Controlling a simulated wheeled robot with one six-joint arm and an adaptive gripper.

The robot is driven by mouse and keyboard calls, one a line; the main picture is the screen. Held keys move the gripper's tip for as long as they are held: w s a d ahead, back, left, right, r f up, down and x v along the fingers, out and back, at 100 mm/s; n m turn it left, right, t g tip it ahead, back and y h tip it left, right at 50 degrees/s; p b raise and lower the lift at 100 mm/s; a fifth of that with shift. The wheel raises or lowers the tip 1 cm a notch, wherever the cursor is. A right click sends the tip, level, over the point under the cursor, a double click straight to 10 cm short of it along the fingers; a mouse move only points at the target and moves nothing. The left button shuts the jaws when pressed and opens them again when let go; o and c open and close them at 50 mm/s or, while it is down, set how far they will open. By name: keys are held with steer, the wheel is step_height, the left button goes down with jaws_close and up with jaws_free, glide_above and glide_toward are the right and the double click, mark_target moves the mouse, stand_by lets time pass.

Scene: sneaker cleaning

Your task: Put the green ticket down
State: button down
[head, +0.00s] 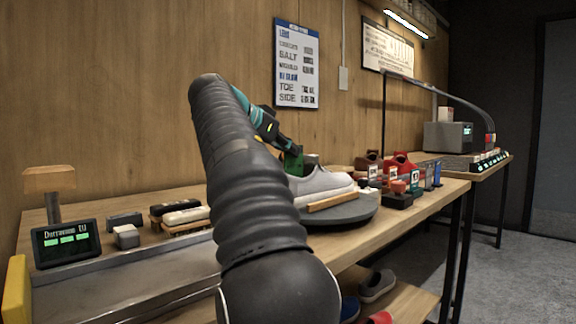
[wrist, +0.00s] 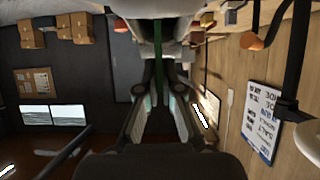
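The green ticket (head: 293,164) hangs upright at the end of my gripper (head: 291,150), beside the heel of a pale grey sneaker (head: 322,183). In the wrist view the ticket (wrist: 158,45) is seen edge-on as a thin green strip between the fingertips of my gripper (wrist: 159,68), which is shut on it. The sneaker sits on a dark round turntable (head: 350,212). I cannot tell whether the ticket touches the sneaker. My arm hides part of the bench and turntable.
A display (head: 66,243), brushes (head: 182,217) and small blocks stand on the bench at left. Red shoes (head: 400,166) and several small holders with tags stand right of the turntable. More shoes lie on the lower shelf (head: 392,302). A poster (head: 297,65) hangs on the wall.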

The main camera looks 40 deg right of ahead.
steer(key=shift+f, duration=0.9)
steer(key=shift+f+b, duration=0.1)
steer(key=shift+b, duration=0.2)
steer(key=c, duration=1.3)
jaws_free()
steer(key=shift+a+r, duration=0.15)
steer(key=shift+r, duration=0.1)
steer(key=p+v, duration=0.2)
steer(key=v, duration=0.9)
steer(key=shift+a+r+p, duration=0.15)
steer(key=shift+a+p, duration=0.15)
steer(key=shift+p, duration=0.1)
